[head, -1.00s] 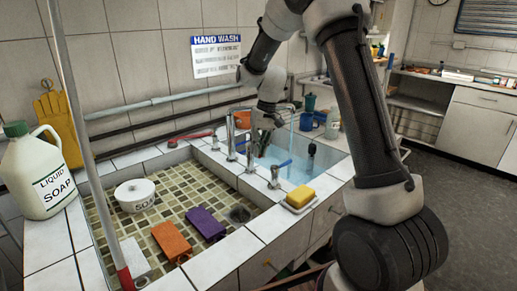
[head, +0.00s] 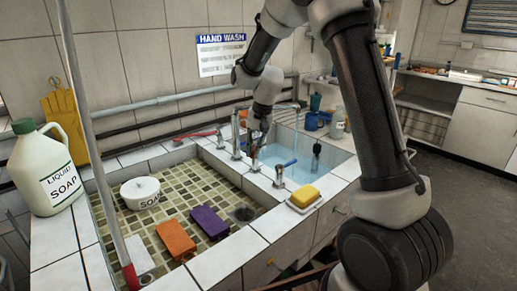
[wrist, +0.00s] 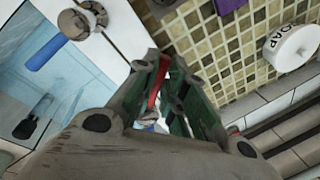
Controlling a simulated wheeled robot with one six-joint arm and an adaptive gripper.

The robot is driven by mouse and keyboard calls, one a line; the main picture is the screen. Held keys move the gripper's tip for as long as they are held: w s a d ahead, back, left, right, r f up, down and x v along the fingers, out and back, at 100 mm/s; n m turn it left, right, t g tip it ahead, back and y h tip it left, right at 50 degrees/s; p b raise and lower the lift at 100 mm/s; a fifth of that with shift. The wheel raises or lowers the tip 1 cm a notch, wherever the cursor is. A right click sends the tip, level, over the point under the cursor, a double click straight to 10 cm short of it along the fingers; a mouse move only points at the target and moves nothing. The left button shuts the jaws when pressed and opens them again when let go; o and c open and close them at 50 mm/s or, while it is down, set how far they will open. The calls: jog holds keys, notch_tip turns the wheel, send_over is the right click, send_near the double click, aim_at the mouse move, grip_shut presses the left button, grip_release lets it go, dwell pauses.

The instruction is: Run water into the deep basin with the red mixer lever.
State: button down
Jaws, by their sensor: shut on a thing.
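In the wrist view my gripper (wrist: 165,95) is shut on the red mixer lever (wrist: 154,88), a thin red bar between its green-sided fingers. In the head view my gripper (head: 254,146) is at the chrome taps on the divider and hides that lever. The deep basin (head: 335,160), right of the divider, holds blue water. A thin pale stream (head: 297,122) seems to fall into it from a spout. A blue lever (head: 286,164) stands on the front tap; it also shows in the wrist view (wrist: 48,52).
The shallow tiled basin holds a white soap pot (head: 140,192), an orange block (head: 175,239) and a purple block (head: 209,222). A yellow sponge (head: 305,196) sits on the front rim. Another red lever (head: 194,136) lies along the back ledge. A soap jug (head: 45,170) stands left.

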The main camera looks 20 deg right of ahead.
jog(key=shift+w+a+m+t, duration=0.1)
jog(key=shift+w+a+m, duration=0.2)
jog(key=shift+m, duration=0.45)
jog(key=shift+w+a+m+t, duration=0.15)
jog(key=shift+a+m, duration=0.25)
jog(key=shift+m, duration=0.3)
jog(key=shift+w+a+m+t, duration=0.1)
jog(key=shift+w+a+m, duration=0.2)
jog(key=shift+m, duration=0.45)
jog(key=shift+h, duration=0.3)
jog(key=c, duration=1.5)
grip_release()
jog(key=r, duration=0.4)
jog(key=s+d+r, duration=0.1)
jog(key=r, duration=0.7)
jog(key=shift+s+d, duration=0.25)
jog(key=shift+s, duration=0.15)
jog(key=shift+f, duration=0.1)
